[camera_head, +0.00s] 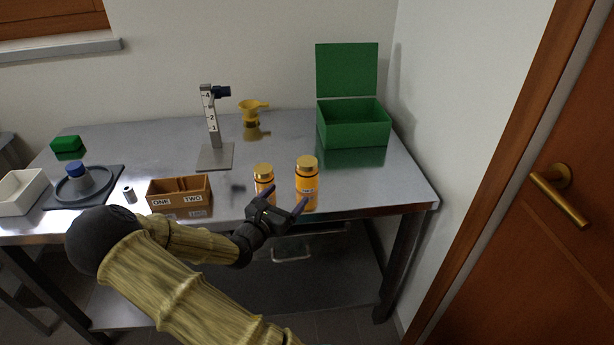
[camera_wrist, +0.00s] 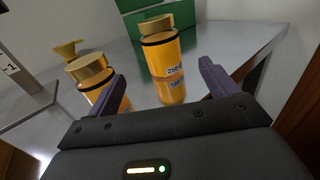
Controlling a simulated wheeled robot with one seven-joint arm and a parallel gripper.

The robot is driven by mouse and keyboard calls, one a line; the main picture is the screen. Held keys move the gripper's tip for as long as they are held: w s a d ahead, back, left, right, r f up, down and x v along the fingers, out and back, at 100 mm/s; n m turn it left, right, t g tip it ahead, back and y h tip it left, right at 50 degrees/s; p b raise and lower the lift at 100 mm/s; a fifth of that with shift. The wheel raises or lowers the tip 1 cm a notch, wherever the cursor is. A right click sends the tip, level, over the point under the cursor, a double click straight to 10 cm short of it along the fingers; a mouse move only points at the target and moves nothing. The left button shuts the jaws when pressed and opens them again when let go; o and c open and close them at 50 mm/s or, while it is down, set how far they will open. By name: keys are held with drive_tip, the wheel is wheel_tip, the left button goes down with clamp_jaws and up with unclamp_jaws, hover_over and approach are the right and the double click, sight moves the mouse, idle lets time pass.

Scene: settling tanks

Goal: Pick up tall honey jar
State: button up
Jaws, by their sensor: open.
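The tall honey jar (camera_head: 307,185) is amber with a gold lid and a dark band under it. It stands upright near the table's front edge. In the wrist view the tall jar (camera_wrist: 164,68) shows a label reading 250 and lies ahead, between the two fingers in the picture. A shorter similar jar (camera_head: 264,177) stands just left of it; in the wrist view this jar (camera_wrist: 90,72) is partly hidden by the left finger. My gripper (camera_head: 284,203) is open and empty, its purple fingers at the table's front edge, close to both jars.
A brown two-part box (camera_head: 180,200) marked ONE and TWO stands left of the jars. An open green box (camera_head: 353,127) stands at the back right. A stand with a numbered scale (camera_head: 212,125) and a yellow funnel (camera_head: 251,108) are behind. The table right of the tall jar is clear.

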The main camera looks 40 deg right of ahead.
sight(301, 179)
drive_tip(key=x, duration=0.6)
drive_tip(key=shift+d, duration=0.15)
drive_tip(key=x, duration=0.5)
drive_tip(key=shift+d+r, duration=0.1)
drive_tip(key=shift+r, duration=0.2)
drive_tip(key=shift+s, duration=0.1)
drive_tip(key=shift+c, duration=0.5)
drive_tip(key=c, duration=1.3)
drive_tip(key=shift+r, duration=0.15)
